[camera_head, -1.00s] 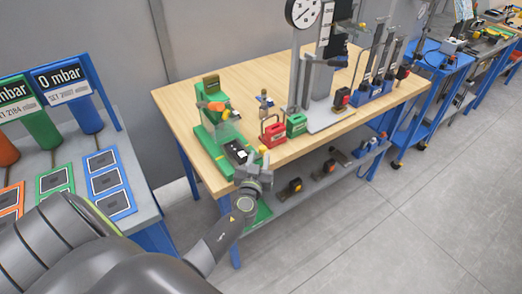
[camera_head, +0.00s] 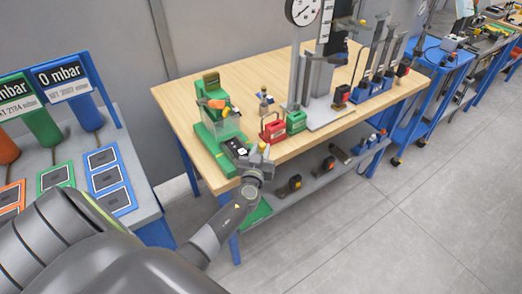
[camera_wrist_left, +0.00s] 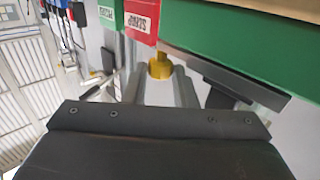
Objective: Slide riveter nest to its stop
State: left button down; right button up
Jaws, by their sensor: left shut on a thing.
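The green riveter (camera_head: 212,110) stands at the near left corner of the wooden bench, with an orange part and a clear guard at its front. Its nest (camera_head: 236,147), a dark plate with light marks, lies on the green base below the guard. My left gripper (camera_head: 259,160) is at the bench's front edge, at the near end of the nest. In the left wrist view, a yellow knob (camera_wrist_left: 160,66) sits between the fingers, which are shut on it. My right gripper does not show.
A red box (camera_head: 273,131) marked SCRAP and a green box (camera_head: 296,122) stand right of the riveter. A gauge stand (camera_head: 325,115) is farther right. A lower shelf (camera_head: 310,183) holds several small items. The floor at right is clear.

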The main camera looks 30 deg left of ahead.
aim_at(251, 147)
pick_arm(q)
jog(key=shift+w+a+f+b, duration=0.15)
jog(key=shift+w+a+b, duration=0.05)
jog(key=shift+a+b, duration=0.3)
jog(key=a+b, duration=0.1)
jog(key=w+a+b, duration=0.1)
jog(key=a+b, duration=0.1)
jog(key=a, duration=0.1)
jog(key=shift+w, duration=0.35)
jog(key=shift+w+a+b, duration=0.2)
jog(key=shift+a+b, duration=0.1)
jog(key=shift+a, duration=0.2)
jog(key=c, duration=1.5)
grip_release()
jog(key=shift+o, duration=0.2)
